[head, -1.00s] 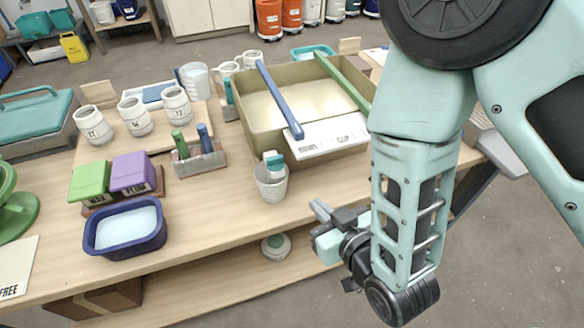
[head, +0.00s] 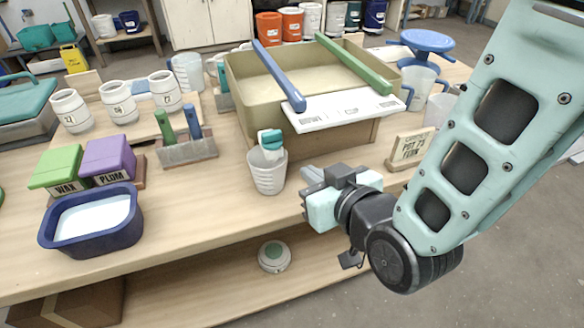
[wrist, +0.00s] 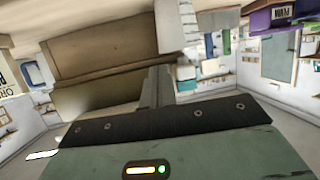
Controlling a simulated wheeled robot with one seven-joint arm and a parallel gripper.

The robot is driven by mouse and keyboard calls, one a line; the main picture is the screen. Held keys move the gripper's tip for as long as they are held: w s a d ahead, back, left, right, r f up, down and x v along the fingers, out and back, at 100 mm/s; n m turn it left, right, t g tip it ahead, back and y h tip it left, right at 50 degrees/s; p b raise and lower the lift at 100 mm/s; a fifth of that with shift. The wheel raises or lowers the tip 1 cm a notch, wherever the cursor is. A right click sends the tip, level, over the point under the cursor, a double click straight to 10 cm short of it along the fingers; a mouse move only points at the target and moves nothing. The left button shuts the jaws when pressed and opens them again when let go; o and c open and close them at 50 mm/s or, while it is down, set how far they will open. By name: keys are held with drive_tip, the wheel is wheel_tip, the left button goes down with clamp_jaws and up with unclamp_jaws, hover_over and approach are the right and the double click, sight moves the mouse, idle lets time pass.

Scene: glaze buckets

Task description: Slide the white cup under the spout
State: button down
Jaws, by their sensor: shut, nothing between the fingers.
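The white cup (head: 267,177), ribbed and upright, stands on the table in front of the tan basin. A teal and white fitting (head: 270,143), likely the spout, shows at the cup's mouth; I cannot tell whether it is above the cup or dips into it. My gripper (head: 308,180) is shut and empty, just right of the cup, with a small gap between them in the head view. In the wrist view the shut fingers (wrist: 155,86) point toward the basin, with a white ribbed surface, likely the cup (wrist: 178,28), just beyond them.
The tan basin (head: 245,95) carries a blue bar, a green bar and a white board. A tool holder (head: 187,150) and a blue tub (head: 92,220) are to the left. The table front before the cup is clear.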

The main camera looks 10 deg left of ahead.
sight(269, 172)
drive_tip(key=r+x, duration=0.1)
drive_tip(key=x, duration=0.6)
drive_tip(key=shift+w+a+b, duration=0.4)
drive_tip(key=shift+w, duration=0.05)
drive_tip(key=shift+f, duration=0.15)
drive_tip(key=shift+s, duration=0.1)
